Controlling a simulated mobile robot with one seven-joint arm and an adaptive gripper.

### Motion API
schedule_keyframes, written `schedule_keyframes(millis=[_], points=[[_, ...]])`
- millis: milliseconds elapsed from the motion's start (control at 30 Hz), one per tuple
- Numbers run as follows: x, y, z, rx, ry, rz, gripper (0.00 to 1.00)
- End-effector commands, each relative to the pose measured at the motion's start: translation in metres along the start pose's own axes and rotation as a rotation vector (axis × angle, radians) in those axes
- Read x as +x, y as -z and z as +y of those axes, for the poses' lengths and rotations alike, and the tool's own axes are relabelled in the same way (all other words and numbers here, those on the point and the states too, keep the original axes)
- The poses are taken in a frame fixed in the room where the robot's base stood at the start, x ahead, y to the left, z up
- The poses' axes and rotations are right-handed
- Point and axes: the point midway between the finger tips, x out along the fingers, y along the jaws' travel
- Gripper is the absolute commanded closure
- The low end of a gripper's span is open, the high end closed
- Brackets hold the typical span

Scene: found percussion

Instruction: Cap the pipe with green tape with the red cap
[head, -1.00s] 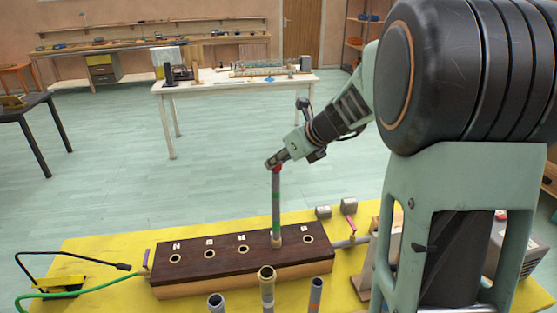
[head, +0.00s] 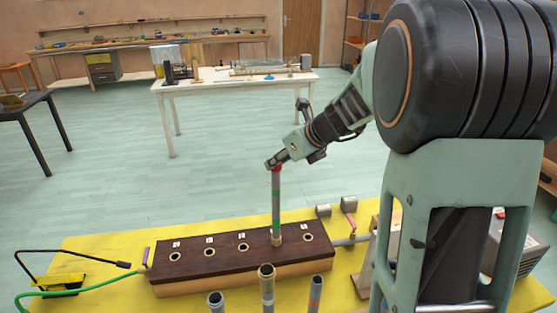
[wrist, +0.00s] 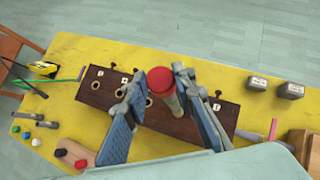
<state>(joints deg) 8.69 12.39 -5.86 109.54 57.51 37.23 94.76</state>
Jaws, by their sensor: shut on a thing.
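The pipe with green tape (head: 276,200) stands upright in a hole of the dark wooden block (head: 205,262). Its green band shows partway down. The red cap (head: 277,168) is at the pipe's top end and also shows in the wrist view (wrist: 160,79), in line over the pipe (wrist: 174,105). How far it is seated on the pipe cannot be told. My gripper (head: 272,163) is shut on the red cap, with a finger on each side of it in the wrist view. The fingers partly hide the block there.
Three other pipes, one with an orange band (head: 316,290), stand at the front edge. Two grey weights (wrist: 290,91) lie at the right. Other block holes are empty.

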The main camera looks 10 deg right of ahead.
Motion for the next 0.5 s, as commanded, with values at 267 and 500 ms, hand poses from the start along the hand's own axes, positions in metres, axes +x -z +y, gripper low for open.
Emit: schedule_keyframes(millis=[267,500], points=[[0.0058,0.0058,0.0000,0.001,0.000,0.000,0.86],[0.0100,0.0100,0.0000,0.002,0.000,0.000,0.86]])
